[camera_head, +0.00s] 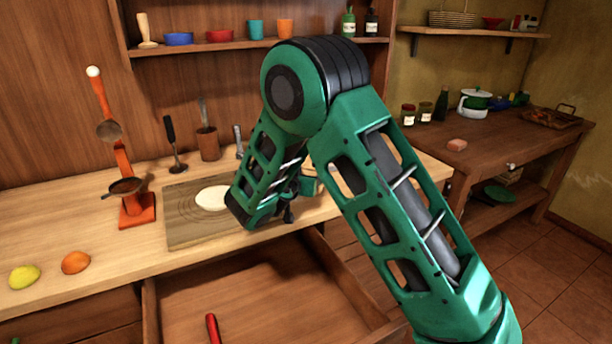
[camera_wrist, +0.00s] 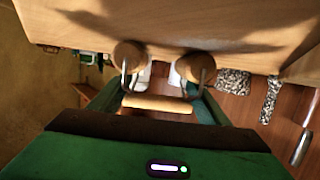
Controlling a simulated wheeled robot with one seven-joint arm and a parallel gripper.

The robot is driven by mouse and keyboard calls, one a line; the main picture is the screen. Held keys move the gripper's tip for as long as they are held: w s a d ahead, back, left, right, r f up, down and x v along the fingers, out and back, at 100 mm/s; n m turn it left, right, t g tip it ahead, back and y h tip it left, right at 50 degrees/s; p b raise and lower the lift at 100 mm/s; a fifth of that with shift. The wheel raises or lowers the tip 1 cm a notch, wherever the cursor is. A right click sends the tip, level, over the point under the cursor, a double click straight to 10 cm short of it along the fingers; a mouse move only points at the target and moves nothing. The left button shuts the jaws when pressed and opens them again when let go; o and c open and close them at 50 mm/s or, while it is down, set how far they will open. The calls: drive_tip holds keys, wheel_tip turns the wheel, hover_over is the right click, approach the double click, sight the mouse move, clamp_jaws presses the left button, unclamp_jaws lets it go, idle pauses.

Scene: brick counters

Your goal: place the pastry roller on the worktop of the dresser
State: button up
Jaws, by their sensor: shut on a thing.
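The pastry roller (camera_wrist: 157,103) shows in the wrist view, with a pale wooden bar, two rounded wooden ends and bent metal wires. My gripper (camera_wrist: 165,106) is shut on it. In the head view my green arm reaches down over the dresser, with its lower end (camera_head: 288,200) close to the worktop's front edge; the arm hides the roller there. The dresser's worktop (camera_head: 100,240) is light wood. In the wrist view a broad wooden surface lies beyond the roller; I cannot tell whether they touch.
A board (camera_head: 190,232) with pale dough (camera_head: 212,198) lies on the worktop left of my gripper. A red utensil stand (camera_head: 137,210), a lemon (camera_head: 24,276) and an orange (camera_head: 76,262) stand further left. An open drawer (camera_head: 250,300) juts out below. Bare worktop shows at front left.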

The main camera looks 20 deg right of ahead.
drive_tip(key=shift+f, duration=0.3)
drive_tip(key=shift+s+a+f, duration=0.1)
drive_tip(key=shift+s+f, duration=0.1)
drive_tip(key=shift+f, duration=0.2)
drive_tip(key=o, duration=1.6)
drive_tip(key=shift+f, duration=0.1)
drive_tip(key=shift+r, duration=0.4)
drive_tip(key=v, duration=0.8)
drive_tip(key=r+v, duration=0.1)
drive_tip(key=v, duration=0.2)
drive_tip(key=shift+s+a+r, duration=0.1)
drive_tip(key=shift+s+a, duration=0.05)
drive_tip(key=shift+s, duration=0.05)
